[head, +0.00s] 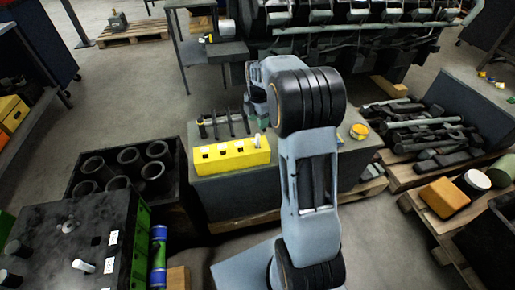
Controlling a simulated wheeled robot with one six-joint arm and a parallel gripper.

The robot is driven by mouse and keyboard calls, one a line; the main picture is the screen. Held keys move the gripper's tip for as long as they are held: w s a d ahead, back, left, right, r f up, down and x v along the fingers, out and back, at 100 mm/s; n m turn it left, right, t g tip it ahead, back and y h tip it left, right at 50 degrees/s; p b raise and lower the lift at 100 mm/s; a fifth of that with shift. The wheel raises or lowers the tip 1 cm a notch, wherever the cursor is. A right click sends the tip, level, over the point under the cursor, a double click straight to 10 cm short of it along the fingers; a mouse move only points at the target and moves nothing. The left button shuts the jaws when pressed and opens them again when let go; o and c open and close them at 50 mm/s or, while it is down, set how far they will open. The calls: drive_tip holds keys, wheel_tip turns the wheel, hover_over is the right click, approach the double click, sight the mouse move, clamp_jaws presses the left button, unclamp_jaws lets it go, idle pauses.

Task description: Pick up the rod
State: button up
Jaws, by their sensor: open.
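Several dark rods (225,124) stand side by side in a row on the grey bench block (222,192), behind the yellow block (232,157). I cannot tell which one the task means. My gripper (259,121) is open, just right of the row of rods and behind the yellow block. My own arm hides much of it, and I cannot tell if it touches a rod.
A black crate of dark cylinders (128,171) stands left of the bench. A large engine (340,35) stands behind. A pallet piled with dark bars (425,130) is at the right. A yellow round item (359,131) sits on the bench's right part. Open floor lies at left back.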

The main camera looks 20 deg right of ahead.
sight(258, 135)
wheel_tip(258, 135, down, 10)
drive_tip(key=shift+w+a+r+b, duration=0.1)
drive_tip(key=shift+r+b, duration=0.05)
drive_tip(key=shift+b, duration=0.55)
clamp_jaws()
